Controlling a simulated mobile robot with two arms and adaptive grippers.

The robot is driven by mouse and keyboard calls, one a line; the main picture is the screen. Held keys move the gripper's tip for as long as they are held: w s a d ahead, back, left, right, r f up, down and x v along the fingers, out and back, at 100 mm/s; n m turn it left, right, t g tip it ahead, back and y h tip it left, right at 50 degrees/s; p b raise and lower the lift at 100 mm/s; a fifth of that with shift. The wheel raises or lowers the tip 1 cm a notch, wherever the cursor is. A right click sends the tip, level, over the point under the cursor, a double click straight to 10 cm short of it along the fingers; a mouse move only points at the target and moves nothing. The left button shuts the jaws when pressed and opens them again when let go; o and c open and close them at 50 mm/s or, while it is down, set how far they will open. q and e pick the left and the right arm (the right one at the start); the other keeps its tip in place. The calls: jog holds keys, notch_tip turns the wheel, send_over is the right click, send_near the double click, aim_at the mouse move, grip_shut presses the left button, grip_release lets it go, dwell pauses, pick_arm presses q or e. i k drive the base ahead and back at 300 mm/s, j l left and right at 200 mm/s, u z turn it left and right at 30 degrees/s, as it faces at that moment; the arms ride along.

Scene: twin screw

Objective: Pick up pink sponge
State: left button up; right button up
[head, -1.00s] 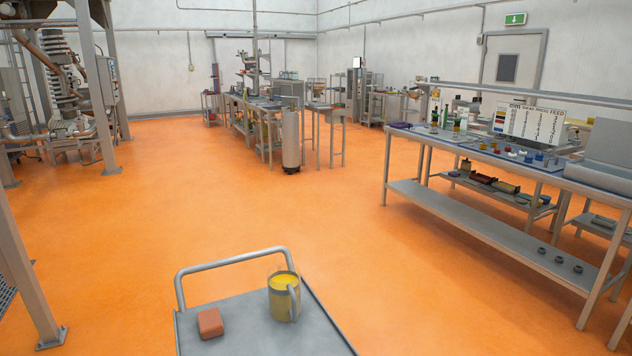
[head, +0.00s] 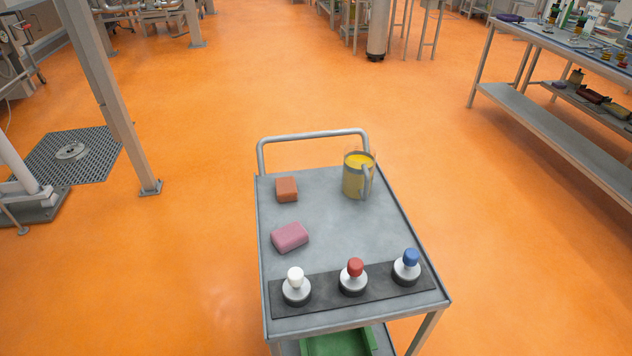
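The pink sponge (head: 290,237) lies flat on the left side of a grey cart top (head: 335,228) in the head view. It is a rounded block, turned slightly, with bare cart surface around it. It lies in front of an orange-brown sponge (head: 287,189) and behind a black strip with bottles. Neither of my grippers shows in the head view.
A jug of yellow liquid (head: 358,176) stands at the cart's back right. White-, red- and blue-capped bottles stand on a black strip (head: 325,292) at the front. A handle rail (head: 312,137) rises at the back. A metal post (head: 105,95) stands left; orange floor around the cart is clear.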

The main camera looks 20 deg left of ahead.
aim_at(291, 236)
jog(key=j+u, duration=0.2)
jog(key=j, duration=1.35)
jog(key=k+j, duration=0.05)
